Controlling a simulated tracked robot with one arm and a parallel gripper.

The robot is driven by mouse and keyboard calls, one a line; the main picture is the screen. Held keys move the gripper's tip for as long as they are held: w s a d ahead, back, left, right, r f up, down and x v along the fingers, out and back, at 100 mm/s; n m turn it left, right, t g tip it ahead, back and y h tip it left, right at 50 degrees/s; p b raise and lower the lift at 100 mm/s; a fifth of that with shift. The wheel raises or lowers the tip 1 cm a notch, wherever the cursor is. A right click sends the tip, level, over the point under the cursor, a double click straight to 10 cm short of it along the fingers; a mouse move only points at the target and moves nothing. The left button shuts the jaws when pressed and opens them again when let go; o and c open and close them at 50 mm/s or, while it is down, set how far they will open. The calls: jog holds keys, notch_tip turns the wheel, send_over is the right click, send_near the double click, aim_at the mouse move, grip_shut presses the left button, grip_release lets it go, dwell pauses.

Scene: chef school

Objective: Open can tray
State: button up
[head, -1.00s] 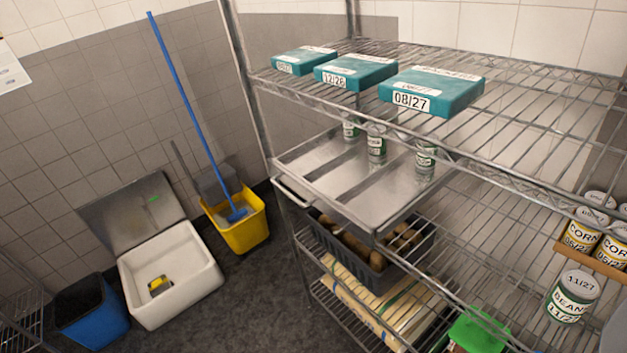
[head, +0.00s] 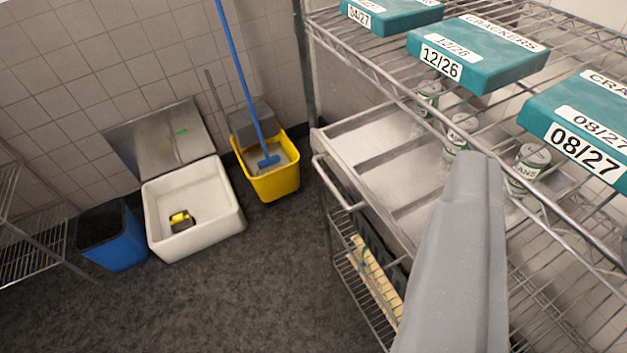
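The can tray (head: 400,190) is a metal, drawer-like tray with dividers on the wire shelf at right. A bar handle (head: 333,182) runs along its near left side. Several small green-and-white cans stand toward its back, including one near the left (head: 427,97), one in the middle (head: 460,132) and one at right (head: 530,163). A grey part that looks like my gripper (head: 475,170) rises from the bottom right and hides the tray's right part. Its tip appears right of the handle, with no visible contact. Separate fingers cannot be made out.
Teal cracker boxes (head: 480,55) sit on the upper wire shelf (head: 370,62). A dark crate and pale stacked items (head: 378,285) are below the tray. A yellow mop bucket (head: 272,182), white bin (head: 195,225) and blue bin (head: 112,238) stand at left. The floor (head: 230,300) in front is clear.

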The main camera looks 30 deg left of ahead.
jog(key=w+a+f+n, duration=0.4)
jog(key=w+a+f, duration=0.3)
jog(key=w+f, duration=0.35)
jog(key=w+a+f+n, duration=0.4)
jog(key=w+a+f, duration=0.2)
jog(key=w+f, duration=0.5)
jog(key=n+t, duration=0.2)
jog(key=n, duration=0.3)
send_near(332, 185)
jog(key=d+r, duration=0.5)
jog(key=r, duration=0.3)
jog(key=s+a+f+n+t+y+b, duration=0.1)
jog(key=s+a+f+n+t+y, duration=0.2)
jog(key=f+n, duration=0.65)
jog(key=shift+m+g+h, duration=0.3)
jog(key=shift+m+g, duration=0.2)
jog(key=shift+m, duration=0.25)
jog(key=w, duration=0.4)
jog(key=w+a+b, duration=0.1)
jog(key=w, duration=0.7)
jog(key=shift+w+a, duration=0.1)
jog(key=shift+a, duration=0.3)
jog(key=shift+w+a+r, duration=0.1)
jog(key=shift+w, duration=0.25)
